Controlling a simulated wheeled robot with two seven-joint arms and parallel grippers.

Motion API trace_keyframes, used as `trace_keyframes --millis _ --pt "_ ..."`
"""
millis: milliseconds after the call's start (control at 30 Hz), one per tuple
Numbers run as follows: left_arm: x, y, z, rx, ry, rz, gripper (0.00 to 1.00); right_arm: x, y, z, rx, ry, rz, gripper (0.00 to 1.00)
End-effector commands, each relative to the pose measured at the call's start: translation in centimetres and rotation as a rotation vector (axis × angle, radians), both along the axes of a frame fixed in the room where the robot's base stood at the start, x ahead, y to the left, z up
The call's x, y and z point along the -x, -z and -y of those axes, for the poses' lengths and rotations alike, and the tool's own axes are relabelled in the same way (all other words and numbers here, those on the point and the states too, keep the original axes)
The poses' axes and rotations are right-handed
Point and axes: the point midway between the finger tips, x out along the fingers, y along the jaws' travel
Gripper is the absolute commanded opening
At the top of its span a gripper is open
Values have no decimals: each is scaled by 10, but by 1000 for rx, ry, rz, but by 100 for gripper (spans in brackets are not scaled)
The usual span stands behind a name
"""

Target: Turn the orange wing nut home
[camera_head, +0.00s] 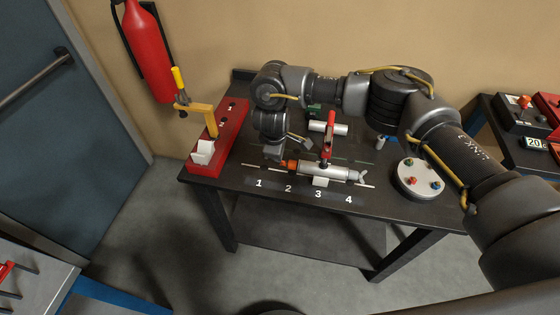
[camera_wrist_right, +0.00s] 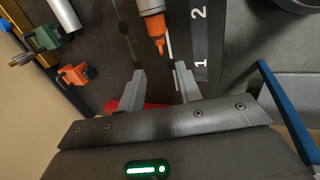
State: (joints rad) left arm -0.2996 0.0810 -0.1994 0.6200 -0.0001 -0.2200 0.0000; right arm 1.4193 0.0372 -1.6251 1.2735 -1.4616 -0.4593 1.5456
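The orange wing nut (camera_head: 291,165) is at the left end of a silver cylinder (camera_head: 325,170) lying along the table. In the right wrist view, an orange collar with a narrow orange tip (camera_wrist_right: 160,46) shows on the cylinder's end, beyond the fingers. My right gripper (camera_head: 275,154) is just left of the orange end in the head view. In the wrist view my right gripper (camera_wrist_right: 158,84) has its two fingers apart with nothing between them, and the tip is ahead of the gap, apart from both fingers. My left gripper is out of view.
A red-handled clamp (camera_head: 329,135) stands over the cylinder. A red rack (camera_head: 231,130) with a white block (camera_head: 202,152) and a yellow-orange tool (camera_head: 199,108) is at the left. A white disc (camera_head: 418,178) with coloured knobs is right. The dark table (camera_head: 250,180) is clear near its front edge.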

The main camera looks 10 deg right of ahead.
Motion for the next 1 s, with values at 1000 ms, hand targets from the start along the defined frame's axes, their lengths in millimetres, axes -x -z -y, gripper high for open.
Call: trace_keyframes --millis 1000 --pt "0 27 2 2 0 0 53 -31 99 10 -2 0 -2 35"
